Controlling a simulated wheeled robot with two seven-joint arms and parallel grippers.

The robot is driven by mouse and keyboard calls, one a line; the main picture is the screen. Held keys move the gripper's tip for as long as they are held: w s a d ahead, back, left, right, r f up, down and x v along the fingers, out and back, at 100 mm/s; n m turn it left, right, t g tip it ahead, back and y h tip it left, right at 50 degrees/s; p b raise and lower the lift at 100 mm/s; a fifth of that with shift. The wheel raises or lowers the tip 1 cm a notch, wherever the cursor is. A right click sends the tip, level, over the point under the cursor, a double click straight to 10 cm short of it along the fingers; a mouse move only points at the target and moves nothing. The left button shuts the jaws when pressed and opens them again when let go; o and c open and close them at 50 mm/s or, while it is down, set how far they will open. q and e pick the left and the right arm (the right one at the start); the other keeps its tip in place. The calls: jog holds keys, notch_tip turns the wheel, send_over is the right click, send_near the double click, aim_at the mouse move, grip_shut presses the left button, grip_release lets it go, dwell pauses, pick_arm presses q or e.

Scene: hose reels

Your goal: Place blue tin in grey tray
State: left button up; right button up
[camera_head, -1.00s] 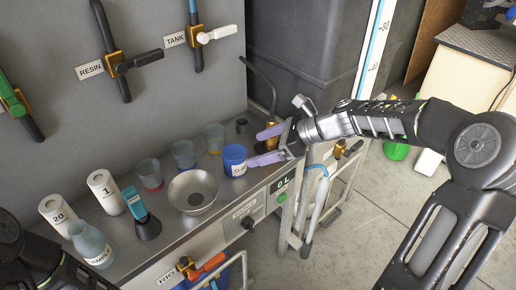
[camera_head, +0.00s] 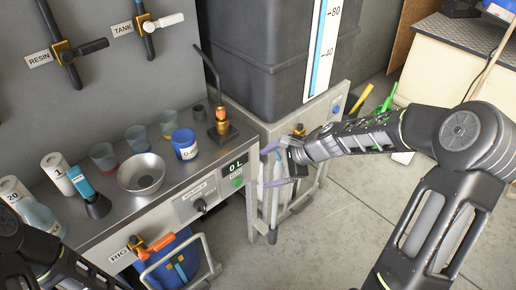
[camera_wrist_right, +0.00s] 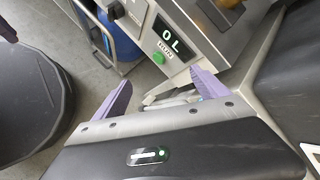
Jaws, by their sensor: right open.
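The blue tin (camera_head: 185,144), with a white label, stands upright on the steel bench near its right end. My right gripper (camera_head: 268,167), with purple fingers, is open and empty. It is beyond the bench's right end, to the right of the tin and clear of it. In the right wrist view its two fingers stand apart beneath the bench's "0 L" display. Only part of my left arm shows at the lower left; its gripper is out of view. I cannot make out a grey tray.
A steel bowl (camera_head: 141,174), several cups and white canisters share the bench. A brass fitting with a dark bent tube (camera_head: 222,122) stands right of the tin. A large dark tank (camera_head: 262,50) is behind. Open floor lies at the lower right.

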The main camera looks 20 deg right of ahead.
jog(key=s+a+f+n+g+h, duration=0.1)
jog(key=s+a+f+n, duration=0.25)
jog(key=f, duration=0.35)
jog(key=s+a+f+n+g+h, duration=0.1)
jog(key=s+a+f+n, duration=0.1)
jog(key=s+f+n, duration=0.35)
jog(key=s+a+f+n+g, duration=0.1)
jog(key=s+a+f+n, duration=0.3)
jog(key=s, duration=0.4)
jog(key=s+a+f+n+g, duration=0.2)
jog(key=s+a+f+n, duration=0.2)
jog(key=s+a+f, duration=0.3)
jog(key=shift+s+a+n, duration=0.3)
jog(key=shift+s+a, duration=0.4)
jog(key=shift+s, duration=0.55)
